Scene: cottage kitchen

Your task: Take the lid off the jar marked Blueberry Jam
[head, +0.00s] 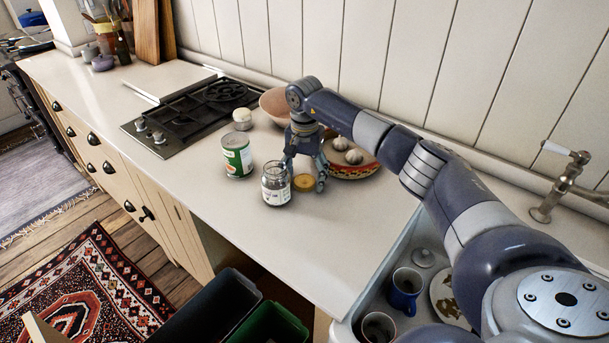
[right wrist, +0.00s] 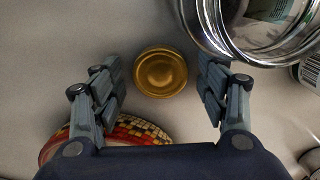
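A glass jar (head: 276,186) with a white label stands upright on the counter, its top uncovered; the label is too small to read. In the right wrist view the jar's open glass mouth (right wrist: 262,30) shows at the upper right. A gold lid (head: 303,183) lies flat on the counter just right of the jar, apart from it; it also shows in the right wrist view (right wrist: 160,73). My right gripper (head: 304,176) is open and empty above the counter, its fingers apart on either side of the lid (right wrist: 160,88). My left gripper is not in view.
A green and white can (head: 237,156) stands left of the jar. A patterned plate (head: 355,171) with garlic (head: 354,156) lies behind the gripper, near a pinkish bowl (head: 273,104). A black hob (head: 190,112) is farther left. The counter's front right is clear.

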